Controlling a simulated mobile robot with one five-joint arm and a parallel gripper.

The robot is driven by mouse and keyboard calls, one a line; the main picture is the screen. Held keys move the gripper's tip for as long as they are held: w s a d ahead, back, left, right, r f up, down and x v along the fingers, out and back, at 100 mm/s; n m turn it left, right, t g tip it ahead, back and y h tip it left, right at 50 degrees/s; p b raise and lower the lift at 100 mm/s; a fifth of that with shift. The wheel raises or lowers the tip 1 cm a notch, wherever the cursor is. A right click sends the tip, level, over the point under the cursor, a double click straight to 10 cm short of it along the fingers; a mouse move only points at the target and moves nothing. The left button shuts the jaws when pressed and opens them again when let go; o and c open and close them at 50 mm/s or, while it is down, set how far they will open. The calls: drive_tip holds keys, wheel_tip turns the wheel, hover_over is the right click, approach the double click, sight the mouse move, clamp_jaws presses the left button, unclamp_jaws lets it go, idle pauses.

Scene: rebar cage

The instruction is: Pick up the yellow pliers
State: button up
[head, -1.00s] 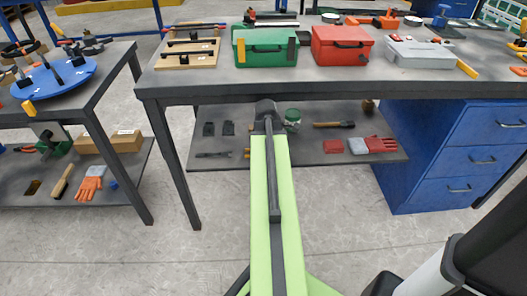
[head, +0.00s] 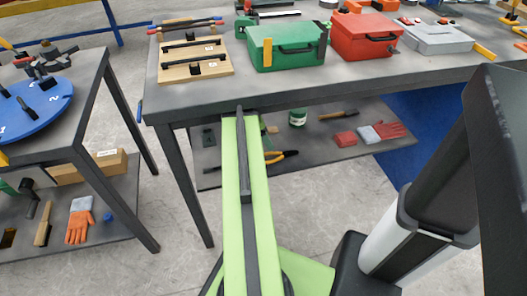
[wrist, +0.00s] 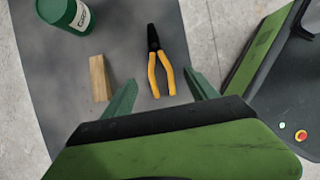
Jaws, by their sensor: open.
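The yellow pliers (wrist: 158,68) lie on the grey lower shelf in the wrist view, black jaws pointing away and yellow handles spread toward my gripper. In the head view the pliers (head: 281,156) show in part on the lower shelf, right beside my green arm. My gripper (wrist: 162,90) is open, its two green fingers apart on either side of the handle ends. Nothing is between the fingers but the view of the pliers' handles; I cannot tell the height gap. In the head view my gripper is hidden.
A wooden block (wrist: 99,78) lies left of the pliers, and a green canister (wrist: 66,12) stands beyond it. The workbench top (head: 215,100) overhangs the shelf. Red and grey items and a red glove (head: 388,130) lie farther right on the shelf.

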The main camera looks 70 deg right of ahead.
drive_tip(key=b, duration=1.2)
approach(277, 157)
drive_tip(key=x, duration=0.6)
drive_tip(key=shift+s+f, duration=0.2)
drive_tip(key=shift+f, duration=0.15)
drive_tip(key=shift+r+p, duration=0.2)
drive_tip(key=shift+p, duration=0.25)
drive_tip(key=shift+f, duration=0.1)
clamp_jaws()
